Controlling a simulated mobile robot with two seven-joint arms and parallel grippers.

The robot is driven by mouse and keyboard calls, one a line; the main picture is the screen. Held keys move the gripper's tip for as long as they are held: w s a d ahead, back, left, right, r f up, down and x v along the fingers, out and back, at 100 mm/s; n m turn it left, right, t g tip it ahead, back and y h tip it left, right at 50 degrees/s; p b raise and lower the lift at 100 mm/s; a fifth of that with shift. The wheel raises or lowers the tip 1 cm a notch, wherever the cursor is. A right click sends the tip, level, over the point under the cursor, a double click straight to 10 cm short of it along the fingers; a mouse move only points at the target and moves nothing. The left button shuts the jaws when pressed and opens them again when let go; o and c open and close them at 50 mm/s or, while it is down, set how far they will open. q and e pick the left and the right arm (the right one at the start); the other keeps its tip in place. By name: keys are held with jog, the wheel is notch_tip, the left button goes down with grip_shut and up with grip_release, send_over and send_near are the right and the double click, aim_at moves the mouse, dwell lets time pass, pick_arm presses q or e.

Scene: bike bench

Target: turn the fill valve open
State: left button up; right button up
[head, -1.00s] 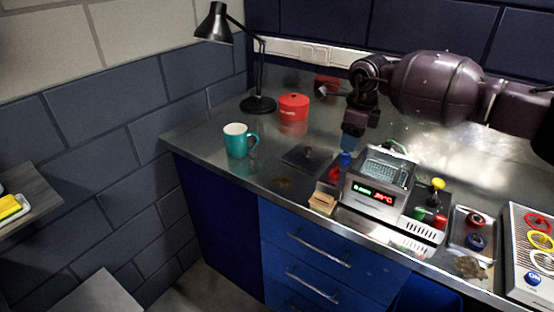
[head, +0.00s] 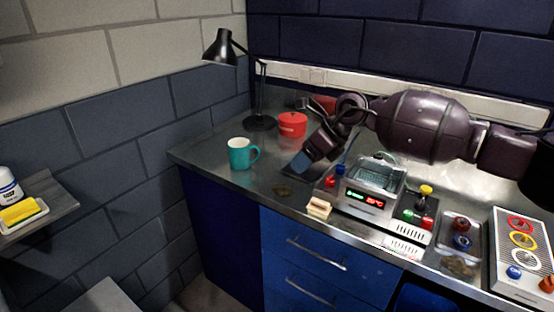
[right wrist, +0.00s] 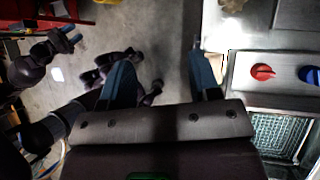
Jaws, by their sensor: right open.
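The grey machine with a lit display (head: 368,196) stands on the bench. A red knob (head: 330,181) and a blue knob (head: 341,169) sit on its left side. They also show in the right wrist view as a red knob (right wrist: 262,71) and a blue knob (right wrist: 311,75). I cannot tell which control is the fill valve. My right gripper (head: 300,164) is open and empty, tilted down, left of these knobs and apart from them. In the right wrist view its blue fingers (right wrist: 163,78) are spread, left of the red knob. My left gripper (right wrist: 70,38) shows small there; its opening is unclear.
A yellow knob (head: 426,191) and red and green buttons are on the machine's right. A small wooden block (head: 319,207) lies at the bench front. A teal mug (head: 240,153), red pot (head: 292,124) and black lamp (head: 221,48) stand left. A control panel (head: 523,255) is far right.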

jog(key=s+a+r+m+y, duration=0.2)
jog(key=s+a+y, duration=0.1)
jog(key=a+y, duration=0.2)
jog(key=shift+a+r, duration=0.2)
jog(key=shift+a, duration=0.65)
